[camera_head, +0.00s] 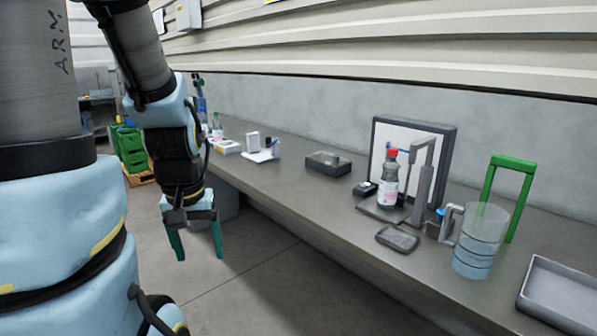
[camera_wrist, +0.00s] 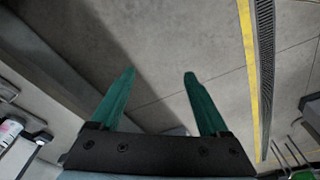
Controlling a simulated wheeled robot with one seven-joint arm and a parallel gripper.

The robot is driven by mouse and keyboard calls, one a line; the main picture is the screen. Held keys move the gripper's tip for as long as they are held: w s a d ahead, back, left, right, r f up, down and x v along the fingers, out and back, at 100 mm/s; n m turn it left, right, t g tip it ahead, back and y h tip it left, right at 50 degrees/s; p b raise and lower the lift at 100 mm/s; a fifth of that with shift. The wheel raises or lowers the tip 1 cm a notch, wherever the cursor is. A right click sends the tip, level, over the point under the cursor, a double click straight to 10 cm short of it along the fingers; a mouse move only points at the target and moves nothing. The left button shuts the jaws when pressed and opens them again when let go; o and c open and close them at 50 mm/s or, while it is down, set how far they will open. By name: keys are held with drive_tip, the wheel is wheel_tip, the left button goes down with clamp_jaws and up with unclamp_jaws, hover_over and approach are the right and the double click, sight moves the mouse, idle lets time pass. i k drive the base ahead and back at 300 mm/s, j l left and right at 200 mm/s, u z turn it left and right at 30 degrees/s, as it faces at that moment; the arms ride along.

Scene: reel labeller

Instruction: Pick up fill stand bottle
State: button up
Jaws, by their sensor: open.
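The bottle (camera_head: 388,181) has a red cap, clear sides and a pale label. It stands upright on the dark base of the grey fill stand (camera_head: 424,172), beside the stand's post, on the bench. In the wrist view, part of a bottle (camera_wrist: 10,130) shows at the left edge. My gripper (camera_head: 197,255) has two green fingers, spread apart and empty. It hangs over the floor in front of the bench, well to the left of the bottle. The wrist view shows bare floor between the fingertips (camera_wrist: 160,74).
A clear jug (camera_head: 478,243) with bluish liquid, a green frame (camera_head: 512,190) and a grey tray (camera_head: 562,292) stand right of the fill stand. A small dark tray (camera_head: 397,238) lies before it. A framed panel (camera_head: 447,150) stands behind. A dark box (camera_head: 327,164) sits farther left.

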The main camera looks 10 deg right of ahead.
sight(389, 184)
drive_tip(key=l+u, duration=0.25)
drive_tip(key=l, duration=0.3)
drive_tip(key=l+u, duration=0.3)
drive_tip(key=l, duration=0.25)
drive_tip(key=k+l+u, duration=0.1)
drive_tip(key=l+u, duration=0.15)
drive_tip(key=l, duration=0.25)
drive_tip(key=k+l+u, duration=0.15)
drive_tip(key=l+u, duration=0.15)
drive_tip(key=l, duration=0.2)
